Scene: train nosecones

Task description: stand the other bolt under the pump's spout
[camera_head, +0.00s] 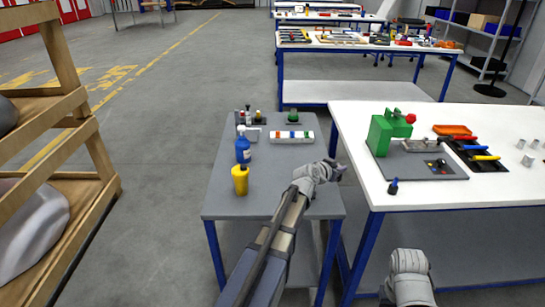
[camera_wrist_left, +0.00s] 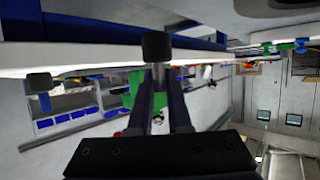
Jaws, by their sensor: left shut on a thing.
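A green machine with a red knob, which I take for the pump (camera_head: 388,132), stands on a grey plate on the white bench. Its green body also shows in the left wrist view (camera_wrist_left: 131,92). A small dark and blue bolt (camera_head: 393,187) stands near the bench's front edge; it seems to be the dark-ended piece at the left of the left wrist view (camera_wrist_left: 40,83). My left gripper (camera_head: 341,170) is left of the bench edge, shut on another bolt, whose dark end (camera_wrist_left: 156,46) shows at the fingertips. My right wrist (camera_head: 408,270) is low right; its fingers are hidden.
A grey side table (camera_head: 270,203) holds a yellow container (camera_head: 240,180), a blue bottle (camera_head: 243,150) and a white rack (camera_head: 292,137). Colored-handled tools (camera_head: 478,149) lie right of the pump. A wooden rack (camera_head: 65,150) stands at left.

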